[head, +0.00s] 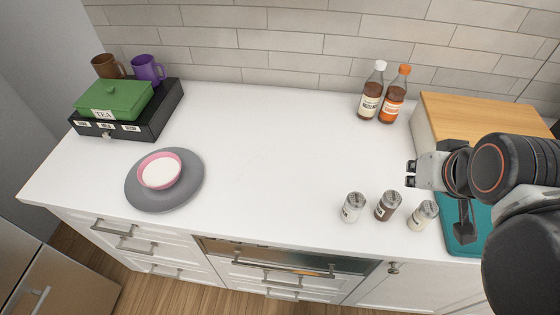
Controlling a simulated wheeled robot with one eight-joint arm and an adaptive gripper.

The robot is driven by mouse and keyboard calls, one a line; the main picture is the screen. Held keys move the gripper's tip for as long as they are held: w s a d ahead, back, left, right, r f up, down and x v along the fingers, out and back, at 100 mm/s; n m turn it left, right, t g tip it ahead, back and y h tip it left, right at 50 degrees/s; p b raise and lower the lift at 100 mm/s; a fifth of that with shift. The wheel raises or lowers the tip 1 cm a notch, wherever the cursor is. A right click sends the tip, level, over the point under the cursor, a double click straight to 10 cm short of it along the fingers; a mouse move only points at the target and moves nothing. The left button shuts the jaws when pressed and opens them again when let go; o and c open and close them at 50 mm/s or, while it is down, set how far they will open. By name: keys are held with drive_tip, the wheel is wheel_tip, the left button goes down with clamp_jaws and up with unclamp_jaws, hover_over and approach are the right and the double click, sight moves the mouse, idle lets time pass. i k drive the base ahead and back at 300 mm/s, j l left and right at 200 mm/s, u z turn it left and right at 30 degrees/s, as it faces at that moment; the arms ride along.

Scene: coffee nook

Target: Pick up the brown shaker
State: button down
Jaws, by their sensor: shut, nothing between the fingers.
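The brown shaker (388,206) stands upright on the white counter, in the middle of a short row near the front edge. It has a grey lid and brown contents. A pale shaker (352,207) stands to its left and a cream shaker (423,215) to its right, each close beside it. My gripper (411,174) is above and slightly right of the brown shaker in the picture, pointing left. It is apart from all the shakers and is shut, with nothing held.
Two syrup bottles (371,92) stand near the wall. A wooden box (470,110) and a teal mat (455,238) are at right. A pink bowl on a grey round plate (193,190), a black drawer box (166,108), a green tea box (114,100) and mugs are at left. The counter's middle is clear.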

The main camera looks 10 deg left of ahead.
sight(391, 200)
drive_tip(key=u, duration=1.8)
drive_tip(key=k+l+z, duration=0.1)
drive_tip(key=z, duration=0.35)
drive_tip(key=l+z, duration=0.2)
drive_tip(key=z, duration=0.2)
drive_tip(key=l+z, duration=0.2)
drive_tip(key=z, duration=0.65)
drive_tip(key=k+j+z, duration=0.1)
drive_tip(key=k+z, duration=0.15)
drive_tip(key=z, duration=0.15)
drive_tip(key=k+z, duration=0.55)
drive_tip(key=z, duration=0.2)
drive_tip(key=k+l, duration=0.25)
drive_tip(key=j, duration=0.1)
drive_tip(key=k, duration=0.05)
